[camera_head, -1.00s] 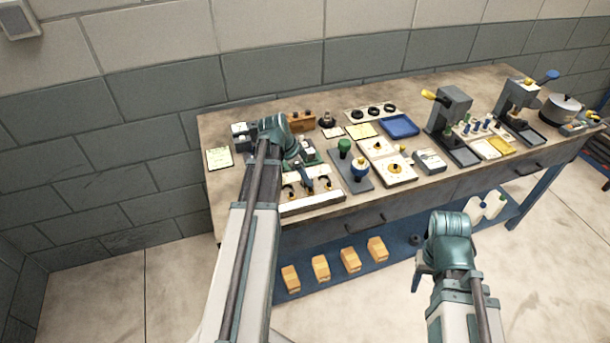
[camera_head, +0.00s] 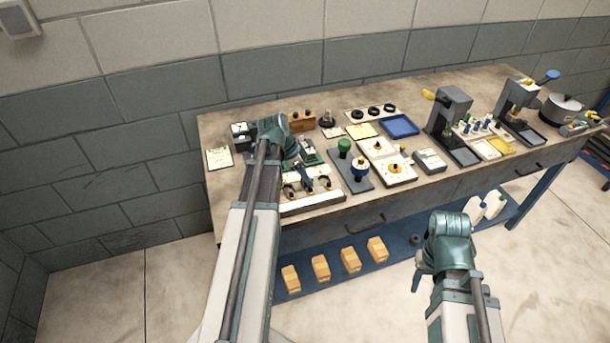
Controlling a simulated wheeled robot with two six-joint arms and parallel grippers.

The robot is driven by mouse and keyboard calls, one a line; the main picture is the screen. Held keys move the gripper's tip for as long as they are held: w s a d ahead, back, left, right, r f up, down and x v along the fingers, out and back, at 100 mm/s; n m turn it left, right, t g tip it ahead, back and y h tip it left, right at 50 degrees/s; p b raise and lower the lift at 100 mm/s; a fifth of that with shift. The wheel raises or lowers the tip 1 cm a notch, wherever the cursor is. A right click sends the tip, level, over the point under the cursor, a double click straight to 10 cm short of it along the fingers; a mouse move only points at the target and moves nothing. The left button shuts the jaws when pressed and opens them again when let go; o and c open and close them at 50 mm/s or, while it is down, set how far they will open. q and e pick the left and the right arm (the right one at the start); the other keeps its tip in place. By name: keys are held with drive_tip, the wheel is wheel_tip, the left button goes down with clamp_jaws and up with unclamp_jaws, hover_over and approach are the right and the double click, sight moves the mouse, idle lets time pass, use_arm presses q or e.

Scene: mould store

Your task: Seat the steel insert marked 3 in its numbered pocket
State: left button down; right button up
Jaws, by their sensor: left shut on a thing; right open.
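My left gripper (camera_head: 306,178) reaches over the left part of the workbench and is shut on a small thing. That thing is mostly hidden by the fingers and too small to read, so I cannot tell its mark. Right below the fingers lies a pale board (camera_head: 312,200) with dark round features in a row; I cannot read its numbers or tell whether the held thing touches it. A black block with white marks (camera_head: 241,131) stands at the back left. My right gripper (camera_head: 418,284) is open and empty, in front of the bench and away from it.
Further right are pale plates (camera_head: 395,170), a blue tray (camera_head: 400,126) and a press (camera_head: 450,118). The bench's front edge is close to the board.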

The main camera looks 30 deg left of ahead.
use_arm(q)
drive_tip(key=shift+r+p, duration=0.25)
drive_tip(key=shift+p, duration=0.1)
idle(1.5)
idle(0.3)
drive_tip(key=shift+c, duration=2.4)
unclamp_jaws()
drive_tip(key=shift+o, duration=0.3)
drive_tip(key=shift+s+d, duration=0.1)
drive_tip(key=shift+c, duration=0.7)
drive_tip(key=shift+o, duration=0.6)
